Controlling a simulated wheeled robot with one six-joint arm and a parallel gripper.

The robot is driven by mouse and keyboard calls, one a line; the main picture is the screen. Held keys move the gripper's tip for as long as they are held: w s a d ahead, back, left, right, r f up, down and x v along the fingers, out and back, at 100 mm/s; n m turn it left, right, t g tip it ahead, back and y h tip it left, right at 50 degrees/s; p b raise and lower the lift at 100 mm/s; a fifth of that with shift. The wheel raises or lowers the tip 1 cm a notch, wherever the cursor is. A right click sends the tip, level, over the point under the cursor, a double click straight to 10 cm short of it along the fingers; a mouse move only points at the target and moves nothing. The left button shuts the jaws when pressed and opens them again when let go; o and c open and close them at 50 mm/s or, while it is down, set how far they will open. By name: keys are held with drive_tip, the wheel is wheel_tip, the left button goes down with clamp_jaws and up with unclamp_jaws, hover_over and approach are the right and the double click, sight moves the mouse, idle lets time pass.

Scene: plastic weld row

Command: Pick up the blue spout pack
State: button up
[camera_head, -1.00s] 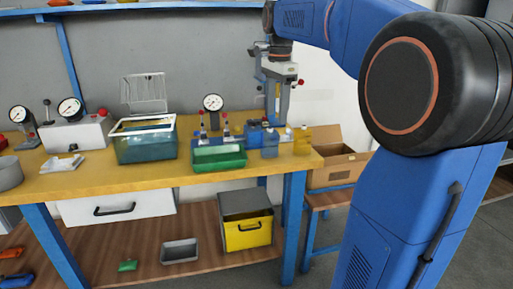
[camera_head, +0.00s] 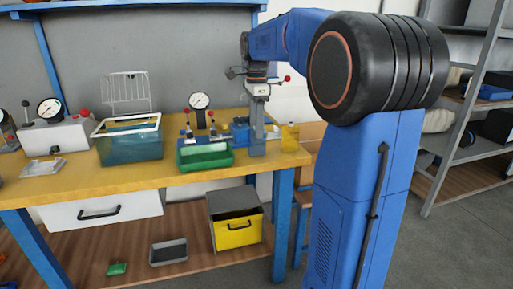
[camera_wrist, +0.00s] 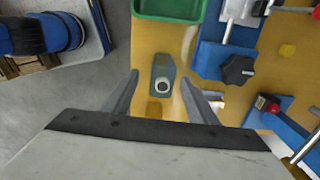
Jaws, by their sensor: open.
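The blue spout pack (camera_wrist: 162,66) shows in the wrist view as a grey-blue body with a pale round spout cap. It stands on the yellow bench top (camera_wrist: 190,45). My gripper (camera_wrist: 160,78) is open, with one finger on each side of the pack in the picture; I cannot tell whether either touches it. In the head view my gripper (camera_head: 257,148) reaches down to the bench, and the pack is largely hidden there.
A yellow pack (camera_head: 289,137) stands right of my gripper. A green tray (camera_head: 205,155) is to the left, with a blue fixture and black knob (camera_wrist: 237,69) close by. A teal bin (camera_head: 130,145) and dial gauges stand farther left. The bench's edge is near.

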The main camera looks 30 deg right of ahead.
sight(257, 142)
drive_tip(key=shift+w+d+f, duration=0.1)
drive_tip(key=shift+f, duration=1.75)
drive_tip(key=shift+w+d+f, duration=0.1)
drive_tip(key=shift+f, duration=1.7)
drive_tip(key=shift+c, duration=0.3)
drive_tip(key=c, duration=1.1)
drive_tip(key=shift+o, duration=0.2)
drive_tip(key=shift+r, duration=0.15)
wheel_tip(257, 142, up, 10)
drive_tip(key=shift+f, duration=0.1)
